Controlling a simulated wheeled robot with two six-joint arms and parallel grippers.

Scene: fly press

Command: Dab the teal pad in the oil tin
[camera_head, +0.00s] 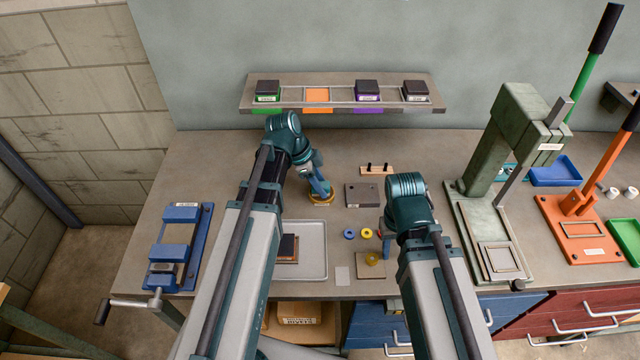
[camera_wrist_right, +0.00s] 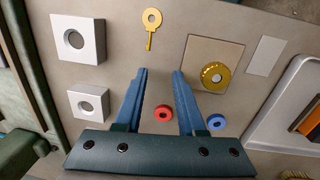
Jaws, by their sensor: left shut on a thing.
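A round, gold-rimmed tin (camera_head: 321,201) stands on the bench, left of the middle in the head view. My left gripper (camera_head: 320,187) points down at the tin with its fingertips at or over the rim. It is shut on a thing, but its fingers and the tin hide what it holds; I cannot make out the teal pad. I cannot tell whether the held thing touches the inside of the tin. My right gripper (camera_wrist_right: 160,72) is open and empty above the bench, with blue fingers apart.
Red (camera_wrist_right: 163,113) and blue (camera_wrist_right: 216,122) rings lie under my right gripper. A brass knob on a square plate (camera_wrist_right: 200,49), a brass key-like piece (camera_wrist_right: 151,30) and metal blocks (camera_wrist_right: 80,40) are near. A tray (camera_head: 313,236), blue vise (camera_head: 180,246) and green press (camera_head: 487,150) flank the arms.

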